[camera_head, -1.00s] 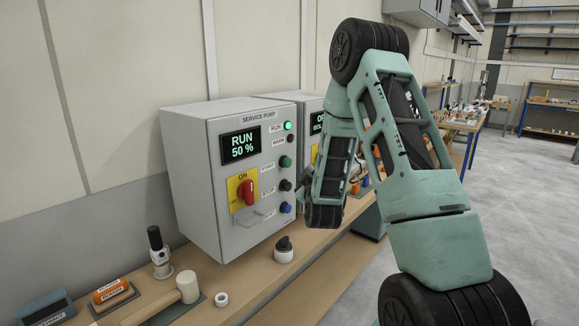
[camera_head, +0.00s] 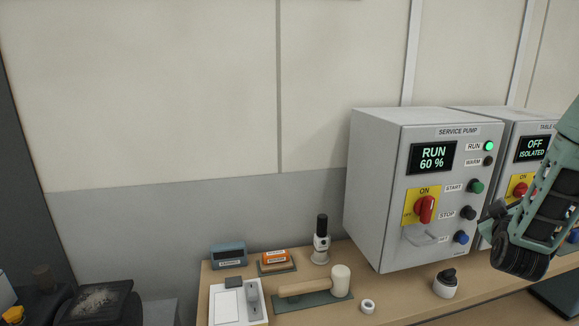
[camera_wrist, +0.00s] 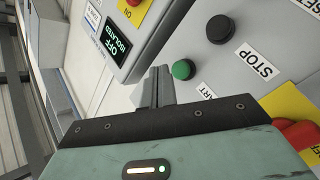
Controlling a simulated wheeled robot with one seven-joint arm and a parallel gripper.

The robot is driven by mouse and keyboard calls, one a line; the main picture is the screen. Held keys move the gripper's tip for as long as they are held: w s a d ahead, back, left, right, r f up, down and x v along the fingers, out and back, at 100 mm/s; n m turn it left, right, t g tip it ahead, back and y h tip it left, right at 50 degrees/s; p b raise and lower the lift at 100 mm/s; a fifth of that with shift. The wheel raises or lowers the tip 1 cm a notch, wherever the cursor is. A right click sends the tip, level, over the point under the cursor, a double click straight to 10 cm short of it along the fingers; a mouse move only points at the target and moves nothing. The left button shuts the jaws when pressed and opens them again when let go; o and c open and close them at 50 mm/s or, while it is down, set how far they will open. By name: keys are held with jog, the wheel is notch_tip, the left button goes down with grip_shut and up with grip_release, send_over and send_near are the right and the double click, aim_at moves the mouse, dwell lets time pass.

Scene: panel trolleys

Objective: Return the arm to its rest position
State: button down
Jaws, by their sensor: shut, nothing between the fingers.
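My arm (camera_head: 553,200) reaches in from the right edge of the head view, partly cut off. My gripper (camera_head: 492,212) is in front of the gap between the service pump box (camera_head: 376,190) and the second box (camera_head: 501,137). In the wrist view its fingers (camera_wrist: 152,86) are together with nothing between them, with panel faces behind. The service pump display (camera_head: 433,158) reads RUN 60 %, and its green RUN lamp (camera_head: 489,146) is lit. The second box's display (camera_head: 531,149) reads OFF ISOLATED. I cannot tell whether the gripper touches either box.
The bench (camera_head: 395,302) holds a mallet (camera_head: 310,286), a white ring (camera_head: 368,306), a knobbed white pot (camera_head: 445,287), a black-handled tool (camera_head: 321,240), an orange block (camera_head: 274,258) and a white tray (camera_head: 225,312). The wall (camera_head: 180,220) stands close behind.

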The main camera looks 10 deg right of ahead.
jog(key=s+a+f+g+y, duration=0.1)
jog(key=a+f+g+y, duration=0.3)
jog(key=a, duration=0.6)
jog(key=s+a+r+g+y, duration=0.1)
jog(key=s+a+y, duration=0.1)
jog(key=a+y, duration=0.6)
jog(key=s+a+f+n+g+b, duration=0.1)
jog(key=s+a+n+g+b, duration=0.2)
jog(key=s+a, duration=2.3)
jog(key=a+n+g, duration=0.2)
jog(key=n+g, duration=0.1)
jog(key=g, duration=0.3)
jog(key=shift+a+f, duration=0.25)
jog(key=shift+a, duration=0.1)
